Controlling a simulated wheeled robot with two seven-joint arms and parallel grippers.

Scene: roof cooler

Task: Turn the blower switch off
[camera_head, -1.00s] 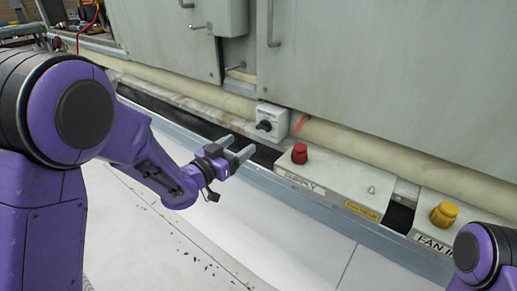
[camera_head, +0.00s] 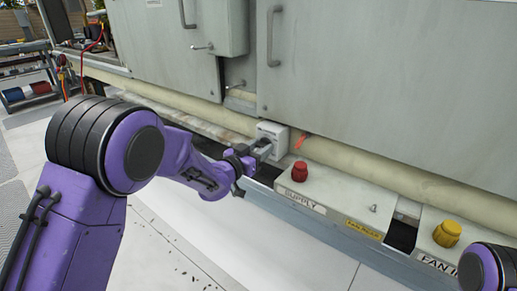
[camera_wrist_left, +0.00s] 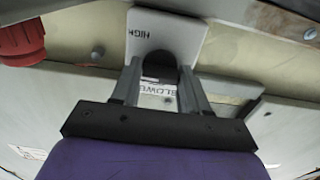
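The blower switch is a pale grey box (camera_head: 272,132) on the ledge below the big cabinet. In the left wrist view the box (camera_wrist_left: 180,30) reads "HIGH", and its dark knob (camera_wrist_left: 160,63) sits by the fingertips. A "BLOWER" label (camera_wrist_left: 156,91) shows between the fingers. My left gripper (camera_head: 264,150) is at the front of the box and hides the knob in the head view. Its two fingers (camera_wrist_left: 160,70) are parted, one on each side of the knob. I cannot tell whether they touch it. My right gripper is out of view.
A red button (camera_head: 300,171) on the "SUPPLY" box stands just right of the switch. A yellow knob (camera_head: 447,234) is farther right. A beige pipe (camera_head: 350,162) runs behind the switch, under the cabinet (camera_head: 390,80). The pale floor in front is clear.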

